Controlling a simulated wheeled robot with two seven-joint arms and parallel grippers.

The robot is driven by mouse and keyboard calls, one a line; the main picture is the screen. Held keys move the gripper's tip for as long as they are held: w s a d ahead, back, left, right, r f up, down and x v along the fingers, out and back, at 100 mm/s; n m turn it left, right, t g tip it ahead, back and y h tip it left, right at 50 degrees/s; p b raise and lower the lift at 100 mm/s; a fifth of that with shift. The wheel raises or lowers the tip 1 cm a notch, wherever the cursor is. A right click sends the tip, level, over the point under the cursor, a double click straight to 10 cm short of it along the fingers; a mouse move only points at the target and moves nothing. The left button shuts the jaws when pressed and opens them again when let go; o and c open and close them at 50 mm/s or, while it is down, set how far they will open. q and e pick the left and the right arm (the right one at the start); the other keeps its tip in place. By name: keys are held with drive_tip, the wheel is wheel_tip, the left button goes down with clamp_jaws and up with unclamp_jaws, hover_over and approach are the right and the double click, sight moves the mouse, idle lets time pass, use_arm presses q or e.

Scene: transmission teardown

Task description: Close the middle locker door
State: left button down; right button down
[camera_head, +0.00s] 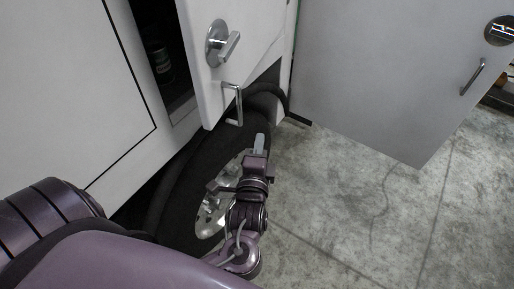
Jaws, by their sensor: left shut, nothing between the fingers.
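The middle locker door (238,62) is a white panel with a round metal latch (222,44) and a U-shaped handle (233,104). It stands partly open, with a dark gap into the locker (158,50) on its left. My left gripper (259,144) is shut and empty. In the picture it is just below and right of the handle, and a gap shows between them. My right gripper is not in view.
A grey door (375,75) with its own handle (473,77) stands at the right. A wheel with a dark tyre (188,170) is behind my left gripper. The concrete floor (350,200) at the lower right is clear. A closed white panel (65,90) is at the left.

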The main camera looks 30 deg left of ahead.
use_arm(q)
drive_tip(key=w+a, duration=0.2)
drive_tip(key=a, duration=0.3)
drive_tip(key=shift+w, duration=0.4)
drive_tip(key=shift+w, duration=0.1)
